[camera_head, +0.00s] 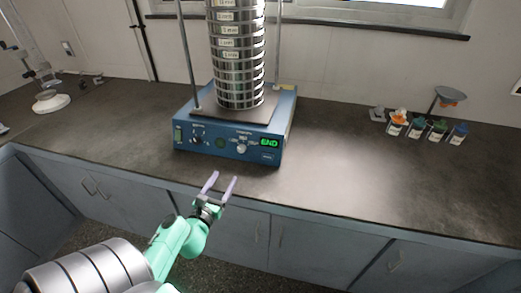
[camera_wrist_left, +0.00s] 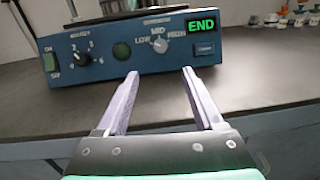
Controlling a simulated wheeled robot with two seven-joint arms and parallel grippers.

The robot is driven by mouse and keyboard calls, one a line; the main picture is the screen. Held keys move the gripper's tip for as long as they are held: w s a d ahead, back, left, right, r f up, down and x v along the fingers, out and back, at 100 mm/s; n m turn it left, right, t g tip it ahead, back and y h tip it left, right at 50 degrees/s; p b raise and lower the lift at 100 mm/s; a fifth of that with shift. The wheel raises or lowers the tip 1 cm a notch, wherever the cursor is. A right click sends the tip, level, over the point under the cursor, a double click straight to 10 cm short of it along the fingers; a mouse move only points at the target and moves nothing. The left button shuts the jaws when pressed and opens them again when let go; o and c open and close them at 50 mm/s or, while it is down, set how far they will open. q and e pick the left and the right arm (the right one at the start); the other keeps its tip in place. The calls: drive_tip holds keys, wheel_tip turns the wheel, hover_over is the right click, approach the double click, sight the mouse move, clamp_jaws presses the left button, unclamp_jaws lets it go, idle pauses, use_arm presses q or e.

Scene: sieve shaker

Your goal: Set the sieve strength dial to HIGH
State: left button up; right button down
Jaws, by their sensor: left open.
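The sieve shaker (camera_head: 228,145) is a blue box on the dark counter. Its strength dial (camera_head: 241,148) is a small pale knob on the front panel. In the left wrist view the dial (camera_wrist_left: 160,46) sits below the MID label, with LOW on its left and HIGH on its right; its pointer is too small to read surely. My left gripper (camera_head: 222,182) is open and empty, in front of and below the panel, apart from the dial. In the left wrist view its fingers (camera_wrist_left: 160,80) point at the panel, spread to either side below the dial. My right gripper is not in view.
A green END display (camera_head: 269,143) is right of the dial. A numbered black knob (camera_wrist_left: 82,58) and a green switch (camera_wrist_left: 50,62) are at the panel's left. A tall sieve stack (camera_head: 238,60) stands on top between rods. Several small jars (camera_head: 417,130) stand far right; counter between is clear.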

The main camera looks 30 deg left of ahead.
sight(241, 150)
use_arm(q)
drive_tip(key=x, duration=1.4)
drive_tip(key=shift+w, duration=0.15)
clamp_jaws()
